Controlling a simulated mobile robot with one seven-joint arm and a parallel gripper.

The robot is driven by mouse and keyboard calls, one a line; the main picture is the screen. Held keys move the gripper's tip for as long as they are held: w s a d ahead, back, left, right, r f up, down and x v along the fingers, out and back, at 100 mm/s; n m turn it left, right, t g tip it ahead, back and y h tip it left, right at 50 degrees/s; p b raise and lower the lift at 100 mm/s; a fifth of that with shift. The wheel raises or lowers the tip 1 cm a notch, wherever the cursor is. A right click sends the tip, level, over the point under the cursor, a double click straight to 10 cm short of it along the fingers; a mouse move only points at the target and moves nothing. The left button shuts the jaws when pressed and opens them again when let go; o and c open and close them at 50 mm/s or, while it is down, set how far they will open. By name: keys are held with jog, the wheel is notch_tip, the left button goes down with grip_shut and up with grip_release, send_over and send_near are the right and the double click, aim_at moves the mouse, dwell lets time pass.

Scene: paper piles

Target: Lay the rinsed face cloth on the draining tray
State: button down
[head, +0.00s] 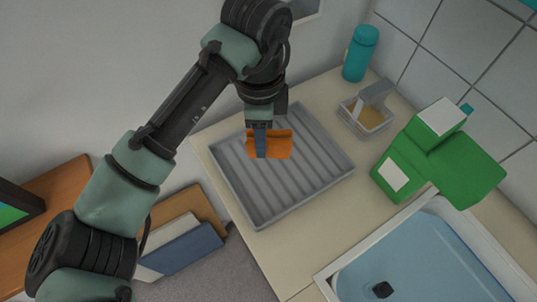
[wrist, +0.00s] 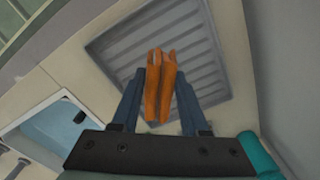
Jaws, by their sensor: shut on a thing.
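An orange face cloth (head: 283,146) hangs folded from my gripper (head: 260,155), over the grey ribbed draining tray (head: 257,218). In the wrist view the cloth (wrist: 160,88) is pinched between the two blue fingers of my gripper (wrist: 160,95), with its folds pointing away from me. The tray (wrist: 108,42) lies behind it in that view. The cloth looks to be above the tray's ribs; whether its lower edge touches them I cannot tell. The rest of the tray is empty.
A green jug-like container (head: 435,160) stands right of the tray. A clear tub (head: 368,115) and a teal bottle (head: 361,53) are at the back. A basin of water (head: 415,262) is at the front right. Books (head: 180,245) lie left of the counter.

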jog(key=shift+f, duration=3.15)
jog(key=shift+f, duration=0.1)
jog(key=shift+c, duration=2.1)
grip_release()
notch_tip(320, 180, up, 12)
jog(key=shift+r+p, duration=0.15)
jog(key=shift+p, duration=0.35)
